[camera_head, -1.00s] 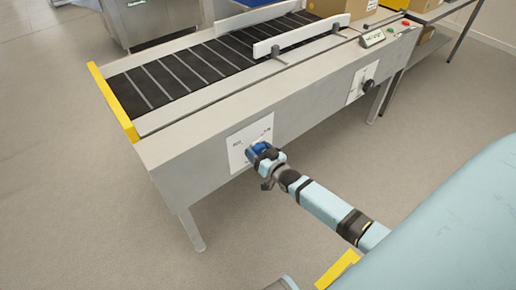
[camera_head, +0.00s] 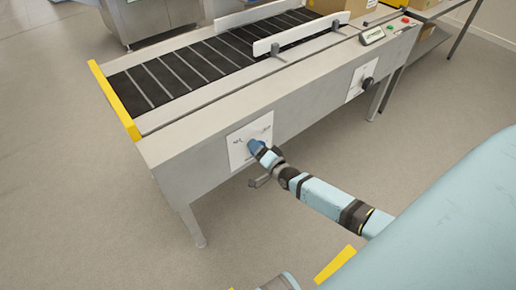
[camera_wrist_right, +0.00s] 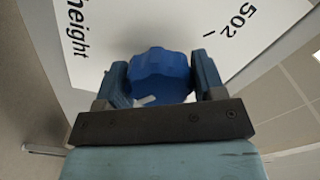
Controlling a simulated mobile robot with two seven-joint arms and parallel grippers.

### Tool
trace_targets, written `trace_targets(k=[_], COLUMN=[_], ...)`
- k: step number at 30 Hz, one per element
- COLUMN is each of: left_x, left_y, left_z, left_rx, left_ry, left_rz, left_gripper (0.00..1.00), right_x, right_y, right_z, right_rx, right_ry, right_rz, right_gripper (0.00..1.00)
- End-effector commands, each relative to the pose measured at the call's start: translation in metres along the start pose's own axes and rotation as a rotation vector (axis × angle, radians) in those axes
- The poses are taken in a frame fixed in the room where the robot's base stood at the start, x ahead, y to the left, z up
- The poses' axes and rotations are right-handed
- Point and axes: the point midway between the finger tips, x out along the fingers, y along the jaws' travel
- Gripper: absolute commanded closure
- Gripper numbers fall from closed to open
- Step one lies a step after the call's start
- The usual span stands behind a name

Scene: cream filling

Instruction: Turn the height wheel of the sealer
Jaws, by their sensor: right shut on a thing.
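The height wheel is a blue ribbed knob (camera_head: 254,145) on a white label panel (camera_head: 238,156) at the near end of the sealer's side wall. My right gripper (camera_head: 261,152) reaches it from the lower right. In the right wrist view the wheel (camera_wrist_right: 160,68) sits between the two fingers of my right gripper (camera_wrist_right: 161,80), which is shut on it. The panel there (camera_wrist_right: 110,22) shows the word "height" and the number 502, partly cut off. The fingers hide part of the wheel. My left gripper is not seen.
The sealer's conveyor (camera_head: 190,68) has dark slats and a yellow end strip (camera_head: 113,100). A second panel with a black knob (camera_head: 367,84) sits further along the wall. A small display (camera_head: 372,36) and buttons are on top.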

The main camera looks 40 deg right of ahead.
Motion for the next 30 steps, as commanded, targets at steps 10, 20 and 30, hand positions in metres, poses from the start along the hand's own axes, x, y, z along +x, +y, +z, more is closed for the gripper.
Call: trace_targets(k=[10,20,30], left_x=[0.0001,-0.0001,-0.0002], left_y=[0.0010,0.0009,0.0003], left_z=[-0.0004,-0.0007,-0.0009], left_rx=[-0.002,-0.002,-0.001], left_ry=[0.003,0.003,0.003], left_rz=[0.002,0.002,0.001], left_gripper=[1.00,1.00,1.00], right_x=[-0.0007,-0.0007,-0.0004], right_y=[0.0008,0.0007,0.0004], right_z=[0.0008,0.0008,0.0005], right_rx=[0.088,0.094,0.093], right_ry=[-0.002,-0.002,-0.001], right_rz=[0.001,0.002,0.001], right_gripper=[0.61,0.61,0.11])
